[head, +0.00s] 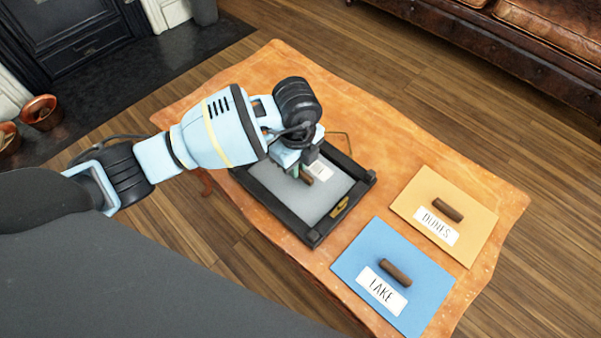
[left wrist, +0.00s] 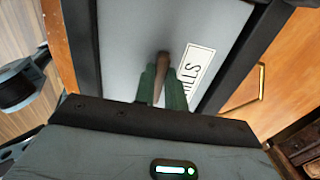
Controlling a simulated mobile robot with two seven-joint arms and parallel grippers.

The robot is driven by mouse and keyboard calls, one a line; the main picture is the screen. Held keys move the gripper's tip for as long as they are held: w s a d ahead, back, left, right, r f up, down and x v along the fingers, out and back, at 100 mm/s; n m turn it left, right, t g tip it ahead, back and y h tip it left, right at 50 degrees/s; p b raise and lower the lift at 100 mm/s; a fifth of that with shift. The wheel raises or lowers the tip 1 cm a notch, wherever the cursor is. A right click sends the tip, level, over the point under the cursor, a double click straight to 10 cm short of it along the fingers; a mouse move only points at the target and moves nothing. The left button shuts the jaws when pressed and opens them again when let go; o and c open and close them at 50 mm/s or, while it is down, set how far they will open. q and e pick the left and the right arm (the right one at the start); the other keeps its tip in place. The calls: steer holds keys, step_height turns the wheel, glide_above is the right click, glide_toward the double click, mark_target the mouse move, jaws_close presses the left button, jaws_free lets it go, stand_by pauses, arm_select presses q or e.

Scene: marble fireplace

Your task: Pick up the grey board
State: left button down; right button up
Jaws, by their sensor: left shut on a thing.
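The grey board (head: 316,200) lies inside a dark frame on the wooden table, with a brown handle (head: 306,177) and a white label on it. The board also fills the middle of the left wrist view (left wrist: 125,45), where its label (left wrist: 195,62) ends in "ILLS". My left gripper (head: 299,170) is over the board and shut on its brown handle (left wrist: 161,75); the green fingers stand on either side of the handle. The arm hides the board's far left part in the head view. My right gripper is not in view.
The dark frame (head: 313,237) has raised walls around the board and a brass plate at its near right side. A blue board (head: 362,250) labelled LAKE and a tan board (head: 472,222) labelled DUNES lie to the right on the table (head: 245,75). A leather sofa stands behind.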

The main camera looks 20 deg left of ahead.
arm_select(q)
steer(key=shift+r, duration=0.25)
step_height(320, 180, up, 10)
steer(key=p, duration=0.3)
steer(key=shift+f, duration=0.2)
steer(key=shift+a, duration=0.1)
